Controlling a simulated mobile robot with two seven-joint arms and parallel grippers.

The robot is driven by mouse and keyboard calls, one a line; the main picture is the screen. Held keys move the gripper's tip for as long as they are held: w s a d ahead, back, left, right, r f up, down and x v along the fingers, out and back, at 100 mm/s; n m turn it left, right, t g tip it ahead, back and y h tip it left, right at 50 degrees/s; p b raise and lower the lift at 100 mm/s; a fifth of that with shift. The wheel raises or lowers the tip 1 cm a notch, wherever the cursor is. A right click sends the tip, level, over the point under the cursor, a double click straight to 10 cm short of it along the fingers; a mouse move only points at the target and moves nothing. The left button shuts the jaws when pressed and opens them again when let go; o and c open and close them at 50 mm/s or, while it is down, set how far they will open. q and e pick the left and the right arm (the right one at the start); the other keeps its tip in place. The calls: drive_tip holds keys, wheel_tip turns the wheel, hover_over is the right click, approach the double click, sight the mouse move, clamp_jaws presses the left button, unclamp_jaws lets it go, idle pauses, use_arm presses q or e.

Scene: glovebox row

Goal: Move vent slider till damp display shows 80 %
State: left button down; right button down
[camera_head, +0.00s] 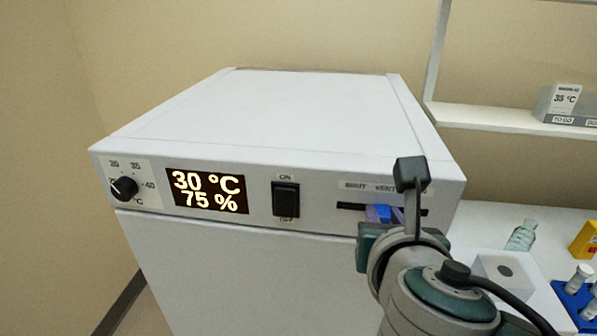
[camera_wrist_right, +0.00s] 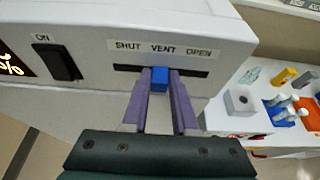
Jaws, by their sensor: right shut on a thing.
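The blue vent slider knob (camera_wrist_right: 159,79) sits near the middle of its dark slot (camera_wrist_right: 195,72), under the label "SHUT VENT OPEN" (camera_wrist_right: 163,48). My right gripper (camera_wrist_right: 160,88) is shut on the knob, one purple finger on each side. In the head view my right gripper (camera_head: 384,215) and wrist cover part of the slot and label. The display (camera_head: 207,191) on the white cabinet front reads 30 °C and 75 %. My left gripper is not in view.
A temperature dial (camera_head: 124,187) is at the panel's left. A black ON/OFF switch (camera_head: 286,199) sits between display and slot. A shelf (camera_head: 490,118) is above.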

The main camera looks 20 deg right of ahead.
idle(0.6)
drive_tip(key=shift+w+a, duration=0.45)
drive_tip(key=shift+a, duration=0.3)
drive_tip(key=c, duration=0.7)
unclamp_jaws()
drive_tip(key=shift+s, duration=0.1)
drive_tip(key=v, duration=0.9)
drive_tip(key=shift+s+a+r+b, duration=0.2)
drive_tip(key=shift+s+b, duration=0.1)
drive_tip(key=shift+b, duration=0.1)
